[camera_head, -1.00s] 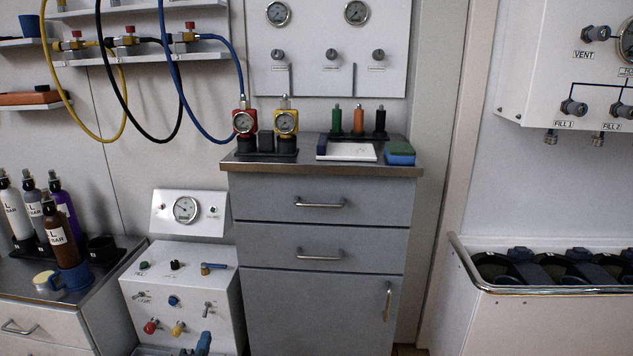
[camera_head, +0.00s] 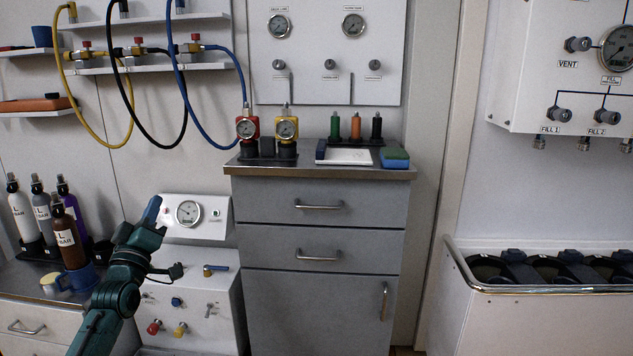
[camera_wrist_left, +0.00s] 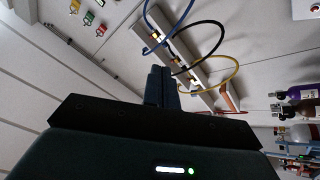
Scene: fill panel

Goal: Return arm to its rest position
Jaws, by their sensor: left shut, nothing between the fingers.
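My left arm comes in from the lower left in the head view. It stands raised in front of the white control box with knobs and the left counter. Its gripper (camera_head: 152,210) points up, with its blue-tipped fingers just left of the small gauge panel. The fingers are shut with nothing between them; they also show together in the left wrist view (camera_wrist_left: 159,87). The gripper appears clear of the things around it. My right gripper is not in view.
Several bottles (camera_head: 64,238) stand on the left counter beside my arm. The control box (camera_head: 200,300) and gauge panel (camera_head: 196,217) are behind it. Yellow, black and blue hoses hang above. A grey drawer cabinet (camera_head: 318,225) stands in the middle. A white trough (camera_head: 540,310) is at right.

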